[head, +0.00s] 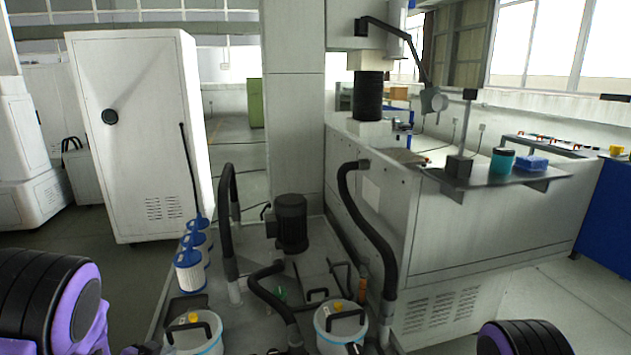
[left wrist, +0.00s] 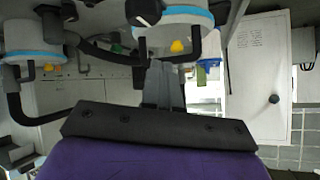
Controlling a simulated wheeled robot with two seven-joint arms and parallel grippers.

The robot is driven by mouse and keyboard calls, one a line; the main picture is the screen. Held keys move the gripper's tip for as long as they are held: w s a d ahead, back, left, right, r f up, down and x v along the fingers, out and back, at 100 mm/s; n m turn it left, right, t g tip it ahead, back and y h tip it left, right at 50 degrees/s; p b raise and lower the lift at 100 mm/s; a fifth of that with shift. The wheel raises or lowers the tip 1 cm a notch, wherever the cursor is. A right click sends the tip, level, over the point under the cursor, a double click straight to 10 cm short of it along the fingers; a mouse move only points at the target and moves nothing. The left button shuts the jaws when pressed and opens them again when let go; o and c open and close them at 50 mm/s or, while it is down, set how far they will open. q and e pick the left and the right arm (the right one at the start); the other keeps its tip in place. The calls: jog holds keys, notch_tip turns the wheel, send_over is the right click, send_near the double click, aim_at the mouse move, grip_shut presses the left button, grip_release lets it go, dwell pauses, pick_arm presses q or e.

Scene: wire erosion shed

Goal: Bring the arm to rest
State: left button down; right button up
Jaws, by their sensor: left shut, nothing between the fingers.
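My left arm (head: 52,305), black and purple, comes in at the lower left of the head view. In the left wrist view my left gripper (left wrist: 163,78) shows its two grey fingers together, shut and empty. They stand in front of the filter unit and touch nothing that I can make out. A black rounded part of my right arm (head: 524,338) shows at the lower right edge of the head view. My right gripper is out of view.
White filter canisters with black handles (head: 193,336) (head: 341,325) stand close in front, among black hoses (head: 369,222) and a dark motor (head: 291,222). A white cabinet (head: 135,140) stands at left, a grey machine (head: 480,235) at right. Open floor (head: 95,235) lies at left.

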pick_arm(q)
jog(key=s+f+n+g+y, duration=0.1)
jog(key=s+f+n, duration=0.1)
jog(key=s, duration=0.3)
jog(key=s+d+f+n+y, duration=0.1)
jog(key=s+f+n, duration=0.2)
jog(key=s+f, duration=0.2)
jog(key=s+d+f+n+g+y, duration=0.1)
jog(key=s+f+n, duration=0.2)
jog(key=s+f, duration=0.1)
jog(key=shift+s+f+g, duration=0.1)
jog(key=shift+s+g, duration=0.2)
jog(key=shift+s, duration=0.45)
jog(key=s+d+f+n+g, duration=0.1)
jog(key=s+f+g, duration=0.1)
jog(key=s, duration=0.8)
jog(key=s+d+f+n+g+y, duration=0.1)
jog(key=s+d+f+n+g, duration=0.1)
jog(key=s, duration=0.8)
notch_tip(320, 180, down, 2)
jog(key=shift+f+g, duration=0.1)
jog(key=shift+g, duration=0.5)
dwell(0.4)
